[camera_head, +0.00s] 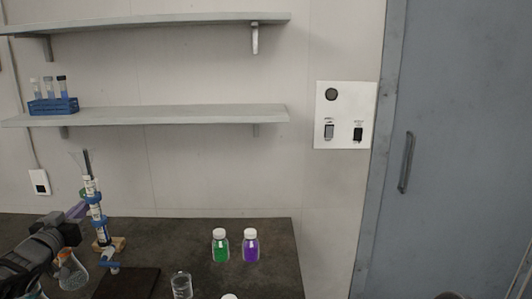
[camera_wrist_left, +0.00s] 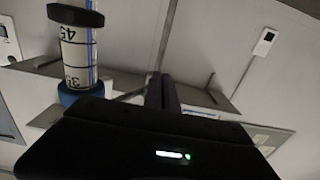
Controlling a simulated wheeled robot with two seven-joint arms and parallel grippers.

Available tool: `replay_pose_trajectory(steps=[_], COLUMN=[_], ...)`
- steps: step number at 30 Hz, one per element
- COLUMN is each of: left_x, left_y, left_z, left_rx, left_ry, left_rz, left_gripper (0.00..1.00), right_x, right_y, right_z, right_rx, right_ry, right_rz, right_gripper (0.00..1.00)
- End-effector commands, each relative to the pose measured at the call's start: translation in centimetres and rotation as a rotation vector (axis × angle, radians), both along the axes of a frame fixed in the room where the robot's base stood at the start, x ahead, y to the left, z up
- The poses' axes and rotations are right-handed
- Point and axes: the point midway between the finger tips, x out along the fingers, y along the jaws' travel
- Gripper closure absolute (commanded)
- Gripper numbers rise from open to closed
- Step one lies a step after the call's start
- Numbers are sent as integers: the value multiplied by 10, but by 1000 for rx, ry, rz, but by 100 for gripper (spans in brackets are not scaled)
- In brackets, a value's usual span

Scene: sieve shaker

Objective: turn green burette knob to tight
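The burette (camera_head: 96,211) stands upright on its stand at the left of the table, with blue clamps around it. A small blue and white fitting (camera_head: 110,258) shows at its lower end.
A beaker (camera_head: 181,285), a green bottle (camera_head: 220,246) and a purple bottle (camera_head: 251,246) stand farther right. A blue tube rack (camera_head: 53,106) is on the lower shelf (camera_head: 180,115). The table's back middle is clear.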

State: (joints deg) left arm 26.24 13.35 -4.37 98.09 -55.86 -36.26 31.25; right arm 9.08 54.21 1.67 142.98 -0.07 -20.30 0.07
Motion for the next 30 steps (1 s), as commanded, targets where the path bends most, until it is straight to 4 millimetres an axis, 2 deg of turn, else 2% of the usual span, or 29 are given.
replay_pose_trajectory(steps=[1,11,21,26,30], left_x=[0,0,-1,-13,-31], left_y=[1,2,2,2,2], left_z=[5,-5,-7,-7,-7], left_rx=[1,1,0,0,0], left_ry=[-9,-6,-2,-2,-2], left_rz=[0,0,1,2,2], left_gripper=[100,100,100,100,100], right_x=[0,0,0,0,0], right_y=[0,0,0,0,0], right_z=[1,-5,-5,-7,-9], right_rx=[0,0,0,0,0], right_ry=[0,0,0,0,0], right_rz=[0,0,0,0,0], right_gripper=[47,47,47,47,47])
